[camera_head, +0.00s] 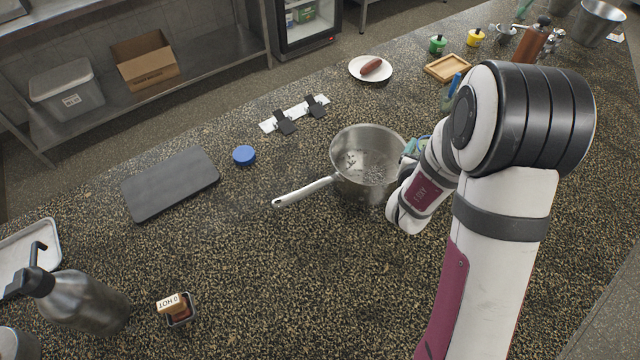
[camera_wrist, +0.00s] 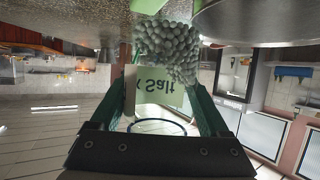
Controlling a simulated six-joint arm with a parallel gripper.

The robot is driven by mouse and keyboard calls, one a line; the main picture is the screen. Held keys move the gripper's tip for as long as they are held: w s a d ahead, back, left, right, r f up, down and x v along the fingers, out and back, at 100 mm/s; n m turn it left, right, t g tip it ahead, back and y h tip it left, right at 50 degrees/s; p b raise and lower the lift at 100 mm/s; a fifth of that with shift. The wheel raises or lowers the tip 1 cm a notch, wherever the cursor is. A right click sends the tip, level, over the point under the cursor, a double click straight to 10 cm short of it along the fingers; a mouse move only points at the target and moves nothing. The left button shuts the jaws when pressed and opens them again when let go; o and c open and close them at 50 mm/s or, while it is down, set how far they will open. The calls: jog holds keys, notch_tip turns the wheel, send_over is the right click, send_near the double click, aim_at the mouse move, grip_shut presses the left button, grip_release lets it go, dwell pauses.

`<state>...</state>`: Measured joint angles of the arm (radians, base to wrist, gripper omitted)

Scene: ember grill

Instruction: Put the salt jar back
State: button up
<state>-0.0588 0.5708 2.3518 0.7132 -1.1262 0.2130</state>
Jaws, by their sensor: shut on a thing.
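The salt jar (camera_wrist: 157,88) is clear, with a pale green label reading "Salt" and pale grains gathered at one end. In the wrist view it sits between the green fingers of my gripper (camera_wrist: 163,98), which is shut on it. A blue ring shows at the jar's other end. In the head view my gripper (camera_head: 414,147) is mostly hidden behind my arm, at the right side of the steel pot (camera_head: 345,184). The pot's rim also shows close by in the wrist view (camera_wrist: 255,22). A round blue lid (camera_head: 244,155) lies on the counter left of the pot.
A dark board (camera_head: 170,184) lies at left. A white strip with black clips (camera_head: 295,114) and a plate with a sausage (camera_head: 371,69) are behind the pot. A wooden tray (camera_head: 447,68) and several jars stand at back right. A pump bottle (camera_head: 85,302) stands front left. The front middle is clear.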

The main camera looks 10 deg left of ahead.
jog(key=r, duration=0.5)
jog(key=shift+w+a+r, duration=0.1)
jog(key=shift+a+r, duration=0.05)
jog(key=shift+a, duration=0.1)
jog(key=s+a+r+n+g+y, duration=0.2)
jog(key=a+n+y, duration=0.85)
jog(key=a, duration=1.55)
jog(key=s+a+f+n+g+y, duration=0.1)
jog(key=s+a+n+g+y, duration=0.5)
jog(key=s+a, duration=0.6)
jog(key=shift+s+a+n+g, duration=0.3)
jog(key=shift+a+n, duration=0.25)
jog(key=shift+a, duration=0.25)
jog(key=s+a+n+g, duration=0.1)
jog(key=s, duration=0.1)
jog(key=s+a+n+g, duration=0.1)
jog(key=s, duration=0.2)
jog(key=s+a+f+n+g, duration=0.1)
jog(key=s+g, duration=0.1)
jog(key=shift+s+a+f+n+y, duration=0.1)
jog(key=shift+s+a+n+y, duration=0.1)
jog(key=shift+s+n+y, duration=0.15)
jog(key=f, duration=1.6)
jog(key=shift+s+f, duration=0.25)
jog(key=shift+s, duration=0.05)
jog(key=shift+f, duration=0.1)
